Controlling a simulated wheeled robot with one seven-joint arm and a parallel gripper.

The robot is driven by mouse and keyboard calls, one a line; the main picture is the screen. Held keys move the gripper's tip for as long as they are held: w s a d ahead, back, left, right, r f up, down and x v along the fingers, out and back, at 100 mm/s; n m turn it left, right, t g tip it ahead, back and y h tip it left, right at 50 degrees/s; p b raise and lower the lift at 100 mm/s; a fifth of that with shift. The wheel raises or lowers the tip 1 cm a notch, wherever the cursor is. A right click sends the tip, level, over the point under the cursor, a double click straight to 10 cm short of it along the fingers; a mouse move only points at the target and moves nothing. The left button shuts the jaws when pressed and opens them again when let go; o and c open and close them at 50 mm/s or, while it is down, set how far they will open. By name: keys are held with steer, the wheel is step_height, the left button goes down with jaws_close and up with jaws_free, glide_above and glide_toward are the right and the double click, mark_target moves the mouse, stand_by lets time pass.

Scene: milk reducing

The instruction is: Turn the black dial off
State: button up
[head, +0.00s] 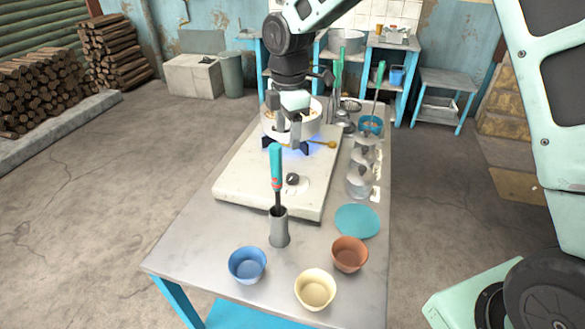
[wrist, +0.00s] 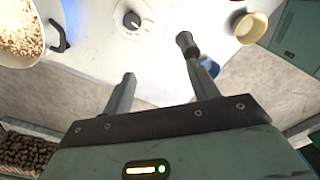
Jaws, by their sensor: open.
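The black dial (head: 292,179) sits on the front part of the white stove (head: 250,190). In the wrist view the dial (wrist: 132,20) shows at the top, on a pale round plate with markings. My gripper (head: 296,140) hangs above the stove, in front of the pot and behind the dial in the head view. In the wrist view its two fingers (wrist: 158,82) are apart with nothing between them. The dial lies beyond the fingertips there, clear of them. A blue flame glow (head: 300,153) shows at the burner under the pot.
A pot (head: 308,122) with pale contents stands on the burner. A teal-handled tool (head: 276,165) stands upright in a grey holder (head: 279,230) in front of the stove. Blue, cream and brown bowls stand at the table's front. Metal canisters (head: 360,180) line the right side.

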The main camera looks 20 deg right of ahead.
mark_target(293, 176)
steer(key=w+d+f+n, duration=0.2)
steer(key=w+d+n, duration=0.1)
steer(key=w, duration=0.4)
steer(key=f+p, duration=0.1)
steer(key=f, duration=0.4)
steer(key=f+p, duration=0.2)
steer(key=f, duration=0.4)
steer(key=f+p, duration=0.1)
steer(key=f, duration=0.5)
steer(key=shift+s+d+p, duration=0.15)
steer(key=shift+s+p, duration=0.1)
steer(key=shift+p, duration=0.05)
steer(key=c, duration=1)
